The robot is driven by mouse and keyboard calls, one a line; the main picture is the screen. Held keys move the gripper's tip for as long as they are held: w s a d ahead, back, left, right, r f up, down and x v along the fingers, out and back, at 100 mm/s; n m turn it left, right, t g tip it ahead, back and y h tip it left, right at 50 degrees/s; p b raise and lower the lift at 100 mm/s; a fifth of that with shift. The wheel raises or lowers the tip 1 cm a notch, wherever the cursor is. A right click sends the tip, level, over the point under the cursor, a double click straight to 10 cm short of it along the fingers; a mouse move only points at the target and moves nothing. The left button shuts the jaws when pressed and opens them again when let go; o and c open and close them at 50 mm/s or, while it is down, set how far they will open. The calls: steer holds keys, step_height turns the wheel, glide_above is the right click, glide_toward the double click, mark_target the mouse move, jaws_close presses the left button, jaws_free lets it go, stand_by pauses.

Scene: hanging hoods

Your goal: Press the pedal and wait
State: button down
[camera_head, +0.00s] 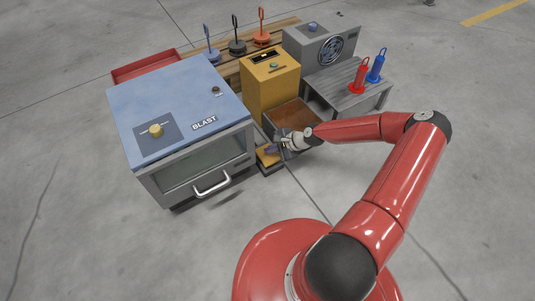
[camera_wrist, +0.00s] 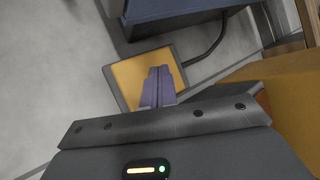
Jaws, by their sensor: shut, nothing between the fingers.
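The pedal (camera_head: 268,156) is a flat yellow plate with a dark edge on the floor, beside the blue blast cabinet (camera_head: 185,110). In the wrist view the yellow pedal (camera_wrist: 135,75) lies under my fingertips, and a dark cable runs from it. My gripper (camera_head: 274,149) is shut and empty, its purple fingers (camera_wrist: 158,85) over the pedal's plate. I cannot tell whether the fingertips touch the plate or hover just above it. My gripper covers part of the pedal in the head view.
A yellow cabinet (camera_head: 270,83) and an open brown-lined bin (camera_head: 293,114) stand just behind my gripper. A grey table (camera_head: 345,86) holds red and blue handled tools. A red tray (camera_head: 146,66) lies behind the blue cabinet. The front floor is clear.

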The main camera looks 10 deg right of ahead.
mark_target(271, 155)
steer(key=shift+f+b, duration=0.35)
steer(key=shift+f, duration=0.65)
stand_by(0.4)
steer(key=shift+s+d+f, duration=0.15)
steer(key=shift+d+f, duration=0.05)
steer(key=shift+d, duration=0.25)
stand_by(0.3)
steer(key=shift+r, duration=0.1)
steer(key=shift+w+a+r+p, duration=0.2)
steer(key=shift+a+r+p, duration=0.25)
steer(key=shift+a, duration=0.2)
steer(key=shift+r, duration=0.1)
step_height(271, 155, up, 5)
steer(key=p, duration=0.4)
steer(key=shift+d+r, duration=0.15)
steer(key=shift+r, duration=0.05)
steer(key=shift+s, duration=0.1)
stand_by(0.4)
